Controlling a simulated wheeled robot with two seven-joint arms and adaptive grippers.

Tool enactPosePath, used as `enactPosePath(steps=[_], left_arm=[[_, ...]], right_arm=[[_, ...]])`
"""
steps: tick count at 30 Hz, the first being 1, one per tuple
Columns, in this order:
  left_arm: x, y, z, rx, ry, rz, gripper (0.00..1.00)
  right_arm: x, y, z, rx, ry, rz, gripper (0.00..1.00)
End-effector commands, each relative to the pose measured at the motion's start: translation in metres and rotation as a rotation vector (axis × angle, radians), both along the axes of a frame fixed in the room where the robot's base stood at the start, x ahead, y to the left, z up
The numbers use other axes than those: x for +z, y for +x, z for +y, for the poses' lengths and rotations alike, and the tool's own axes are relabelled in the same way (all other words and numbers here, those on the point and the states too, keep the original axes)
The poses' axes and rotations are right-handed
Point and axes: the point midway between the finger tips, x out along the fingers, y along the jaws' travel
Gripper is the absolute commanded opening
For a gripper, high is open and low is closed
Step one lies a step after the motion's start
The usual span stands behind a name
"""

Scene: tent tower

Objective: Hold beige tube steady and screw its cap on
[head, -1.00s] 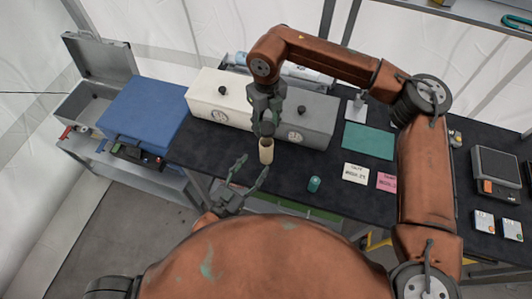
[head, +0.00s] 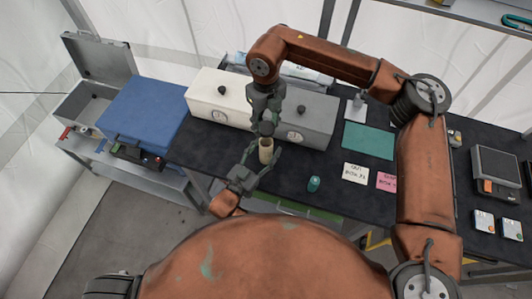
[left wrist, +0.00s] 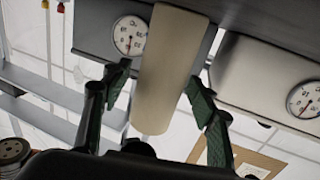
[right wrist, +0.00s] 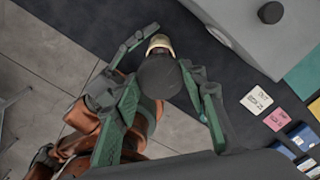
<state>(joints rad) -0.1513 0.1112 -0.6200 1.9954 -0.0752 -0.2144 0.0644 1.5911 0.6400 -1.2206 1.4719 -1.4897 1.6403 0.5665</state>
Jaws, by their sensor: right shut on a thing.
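The beige tube (head: 266,154) stands upright near the table's front edge. It also shows between the left fingers in the left wrist view (left wrist: 168,70). My left gripper (head: 262,162) is open around the tube, with a finger on each side and small gaps in the left wrist view. My right gripper (head: 266,118) is above the tube and shut on a dark round cap (right wrist: 160,76). In the head view the cap (head: 266,128) is just over the tube's top; I cannot tell whether they touch. In the right wrist view the cap hides most of the tube.
A white box (head: 220,92) and a grey box (head: 318,113), both with gauges, stand behind the tube. A small teal cylinder (head: 313,184) stands to the right. Two note cards (head: 355,173) and a green mat (head: 368,141) lie farther right. A blue case (head: 143,108) is at left.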

Motion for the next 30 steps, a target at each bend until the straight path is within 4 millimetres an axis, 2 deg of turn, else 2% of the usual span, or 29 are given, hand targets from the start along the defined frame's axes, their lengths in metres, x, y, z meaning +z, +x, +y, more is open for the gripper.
enactPosePath(steps=[2, 22, 30], left_arm=[[0.0000, -0.0002, 0.0001, 0.000, 0.000, 0.000, 0.46], [-0.0001, -0.0003, 0.0003, 0.000, 0.000, 0.000, 0.00], [-0.0002, -0.0002, 0.0004, 0.000, 0.000, 0.000, 0.00]], right_arm=[[0.0000, 0.0001, -0.0001, 0.000, 0.000, 0.000, 0.28], [0.0000, 0.0001, -0.0001, 0.000, 0.000, 0.000, 0.28], [-0.0024, 0.0000, -0.0001, 0.000, -0.001, 0.001, 0.28]])
